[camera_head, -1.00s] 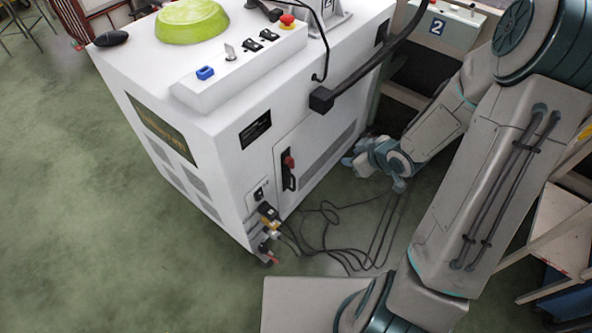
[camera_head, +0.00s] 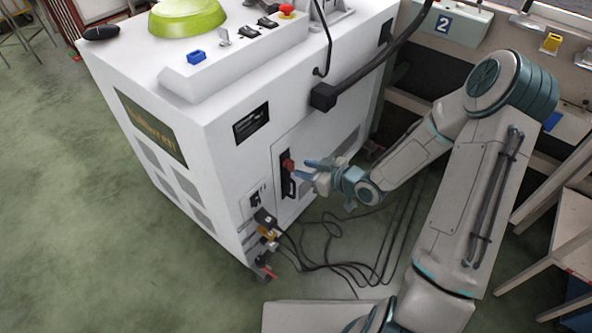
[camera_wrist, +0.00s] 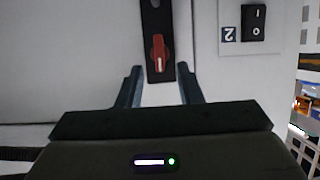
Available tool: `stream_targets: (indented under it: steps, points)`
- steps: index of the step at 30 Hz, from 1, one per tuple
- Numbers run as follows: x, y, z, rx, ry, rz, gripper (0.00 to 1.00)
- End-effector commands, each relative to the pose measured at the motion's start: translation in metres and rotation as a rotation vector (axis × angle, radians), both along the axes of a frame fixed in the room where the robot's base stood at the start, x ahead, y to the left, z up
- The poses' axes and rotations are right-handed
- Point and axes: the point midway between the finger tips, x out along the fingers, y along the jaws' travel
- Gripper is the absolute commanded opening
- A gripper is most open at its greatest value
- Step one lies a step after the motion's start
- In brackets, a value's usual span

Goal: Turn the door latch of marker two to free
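The door latch is a red knob (camera_head: 288,165) on a black upright plate (camera_head: 287,187) on the white machine's door. In the wrist view the red knob (camera_wrist: 158,53) stands lengthwise along its black plate (camera_wrist: 155,20), with a white line on it. A small "2" label (camera_wrist: 229,34) is to its right. My gripper (camera_head: 306,170) is just right of the latch in the head view. In the wrist view my gripper (camera_wrist: 160,80) is open, its two fingers apart. The knob appears between and beyond the fingertips, with no visible contact.
The white machine (camera_head: 225,140) carries a green bowl-like piece (camera_head: 187,17) on top. Black cables (camera_head: 345,265) lie on the floor below my arm. A rocker switch (camera_wrist: 254,22) is beside the label. Another "2" sign (camera_head: 442,25) is behind.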

Motion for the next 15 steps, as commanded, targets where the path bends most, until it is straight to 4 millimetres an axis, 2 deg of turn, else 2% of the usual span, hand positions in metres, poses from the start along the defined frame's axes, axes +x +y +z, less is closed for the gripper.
stream_targets:
  steps: [1,6,15]
  points:
    - [0.006,0.008,-0.007,0.001,-0.001,0.002,0.33]
    - [0.02,0.025,-0.015,0.0,0.0,0.001,0.33]
    - [0.027,0.034,-0.018,-0.001,0.0,-0.001,0.33]
